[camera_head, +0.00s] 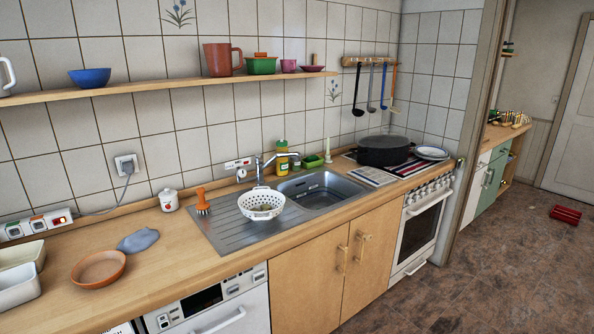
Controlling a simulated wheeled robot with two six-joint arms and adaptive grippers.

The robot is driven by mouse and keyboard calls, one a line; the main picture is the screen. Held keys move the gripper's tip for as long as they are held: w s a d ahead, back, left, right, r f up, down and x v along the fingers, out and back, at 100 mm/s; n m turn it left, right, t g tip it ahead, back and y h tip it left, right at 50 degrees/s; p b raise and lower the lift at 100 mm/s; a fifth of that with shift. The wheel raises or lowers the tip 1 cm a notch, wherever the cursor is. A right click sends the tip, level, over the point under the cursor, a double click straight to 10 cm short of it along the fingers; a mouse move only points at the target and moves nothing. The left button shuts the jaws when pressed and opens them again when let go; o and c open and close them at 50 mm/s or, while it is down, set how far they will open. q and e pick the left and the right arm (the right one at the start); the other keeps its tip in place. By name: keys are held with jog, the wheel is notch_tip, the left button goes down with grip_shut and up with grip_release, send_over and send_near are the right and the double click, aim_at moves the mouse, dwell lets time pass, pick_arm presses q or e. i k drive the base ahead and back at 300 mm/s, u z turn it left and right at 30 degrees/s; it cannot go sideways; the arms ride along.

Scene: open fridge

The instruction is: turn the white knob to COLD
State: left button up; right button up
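No open fridge and no knob marked COLD can be made out in the head view. The oven (418,232) at the right of the counter has a row of small pale knobs (428,190) along its top front. A white appliance (215,310) under the counter at the lower left has a dark panel and small controls, too small to read. Neither of my grippers is in view.
A wooden counter (165,240) carries a steel sink (318,190), a white colander (262,203), an orange bowl (98,269) and a black pot (384,150). A shelf (150,88) hangs above. A red object (565,214) lies on the open brown floor (470,265).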

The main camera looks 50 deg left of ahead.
aim_at(241, 173)
jog(key=z, duration=0.1)
jog(key=i, duration=1.05)
jog(key=u, duration=0.9)
jog(key=i, duration=0.75)
jog(key=u, duration=0.8)
